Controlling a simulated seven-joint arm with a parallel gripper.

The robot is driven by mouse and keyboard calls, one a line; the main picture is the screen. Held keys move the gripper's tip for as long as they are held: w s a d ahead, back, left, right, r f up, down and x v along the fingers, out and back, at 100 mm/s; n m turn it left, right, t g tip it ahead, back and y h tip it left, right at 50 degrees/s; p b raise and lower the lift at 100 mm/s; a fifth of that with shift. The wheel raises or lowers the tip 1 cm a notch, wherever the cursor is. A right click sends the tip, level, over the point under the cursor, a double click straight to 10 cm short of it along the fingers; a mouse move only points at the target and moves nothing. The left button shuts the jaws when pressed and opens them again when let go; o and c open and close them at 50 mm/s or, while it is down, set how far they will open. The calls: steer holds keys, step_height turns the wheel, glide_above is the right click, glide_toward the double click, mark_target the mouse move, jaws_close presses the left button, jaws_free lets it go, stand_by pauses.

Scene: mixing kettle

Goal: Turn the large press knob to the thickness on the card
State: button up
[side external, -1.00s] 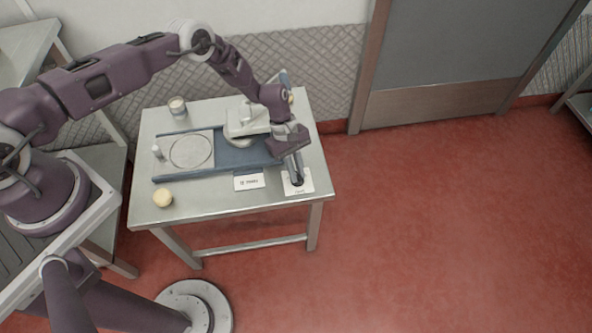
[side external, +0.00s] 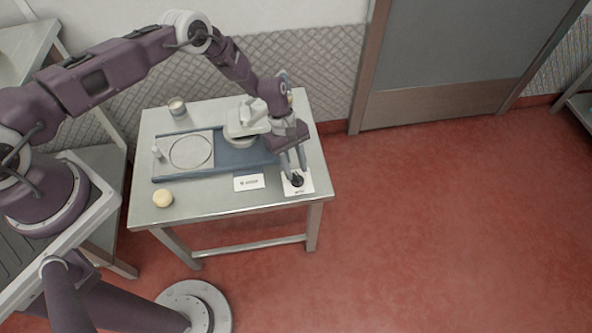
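The large press knob (side external: 297,181) is a small black knob on a white plate (side external: 305,188) at the front right of the steel table. My gripper (side external: 294,168) points down just above and behind the knob. Its two fingers look spread, with a gap between them. I cannot tell whether a fingertip touches the knob. The white card (side external: 249,182) lies left of the knob plate; its print is too small to read. The press (side external: 248,124) has a pale head on a blue base (side external: 195,174), partly hidden behind my gripper.
A round disc (side external: 190,152) sits on the base's left part, beside a small white upright piece (side external: 157,153). A dough ball (side external: 163,198) lies at the table's front left. A jar (side external: 177,106) stands at the back left. The front table strip is mostly clear.

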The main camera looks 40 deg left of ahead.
step_height(320, 180, up, 10)
steer(key=a, duration=0.1)
steer(key=shift+w, duration=0.25)
steer(key=shift+a, duration=0.1)
steer(key=t+y, duration=0.1)
steer(key=y, duration=0.2)
glide_above(297, 175)
steer(key=f, duration=0.4)
steer(key=shift+s+f, duration=0.1)
steer(key=shift+s, duration=0.2)
steer(key=shift+w+f+t+y, duration=0.15)
steer(key=shift+f+t+y, duration=0.15)
steer(key=shift+y, duration=0.2)
steer(key=shift+w+f, duration=0.1)
steer(key=shift+f, duration=0.3)
step_height(297, 175, down, 6)
steer(key=shift+f, duration=0.15)
steer(key=shift+c, duration=0.4)
